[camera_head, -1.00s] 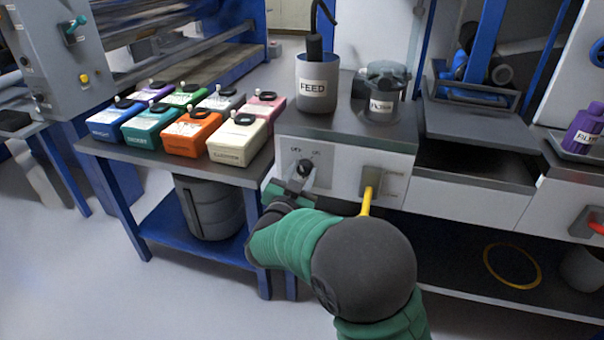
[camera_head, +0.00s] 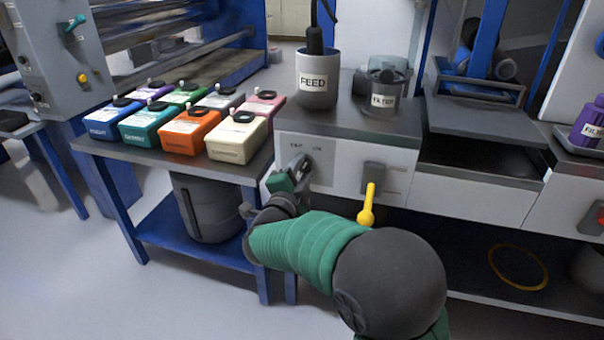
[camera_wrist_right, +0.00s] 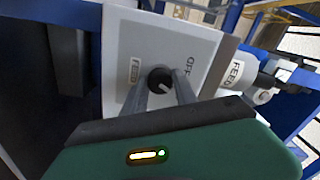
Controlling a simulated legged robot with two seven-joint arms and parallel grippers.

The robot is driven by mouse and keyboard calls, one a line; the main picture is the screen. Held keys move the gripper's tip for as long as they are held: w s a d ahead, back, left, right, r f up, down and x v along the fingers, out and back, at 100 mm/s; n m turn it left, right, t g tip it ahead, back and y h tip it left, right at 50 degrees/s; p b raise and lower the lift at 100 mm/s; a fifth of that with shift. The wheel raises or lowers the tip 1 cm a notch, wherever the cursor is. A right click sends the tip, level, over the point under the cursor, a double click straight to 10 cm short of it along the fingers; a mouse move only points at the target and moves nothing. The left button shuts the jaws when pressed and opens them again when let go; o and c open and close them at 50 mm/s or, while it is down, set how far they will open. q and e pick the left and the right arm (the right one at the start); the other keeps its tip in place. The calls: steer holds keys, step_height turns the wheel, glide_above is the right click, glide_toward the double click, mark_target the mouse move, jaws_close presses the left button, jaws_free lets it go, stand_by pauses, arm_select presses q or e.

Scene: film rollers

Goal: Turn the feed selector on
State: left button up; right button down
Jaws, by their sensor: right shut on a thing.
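The feed selector is a round black knob (camera_wrist_right: 160,80) on a pale front panel (camera_head: 340,178), under small "OFF" and "ON" labels. My right gripper (camera_head: 300,166) reaches the knob from below left and covers most of it in the head view. In the right wrist view its two grey fingers (camera_wrist_right: 164,92) stand on either side of the knob, shut on it. A light mark shows on the knob's face, but I cannot tell which label it points to. My left gripper is not in view.
A yellow-handled lever (camera_head: 368,200) hangs right of the knob, near my right forearm. A grey "FEED" cup (camera_head: 317,82) and a "FILTER" pot (camera_head: 383,98) stand above. Several coloured boxes (camera_head: 190,133) sit on the side table at left, close to the gripper.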

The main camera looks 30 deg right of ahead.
steer(key=shift+f+m, duration=0.1)
steer(key=shift+m, duration=0.4)
steer(key=c, duration=1)
jaws_free()
steer(key=shift+s+a, duration=0.1)
steer(key=shift+a, duration=0.1)
steer(key=p+v, duration=0.6)
steer(key=v, duration=1)
steer(key=shift+s, duration=0.2)
steer(key=shift+a, duration=0.1)
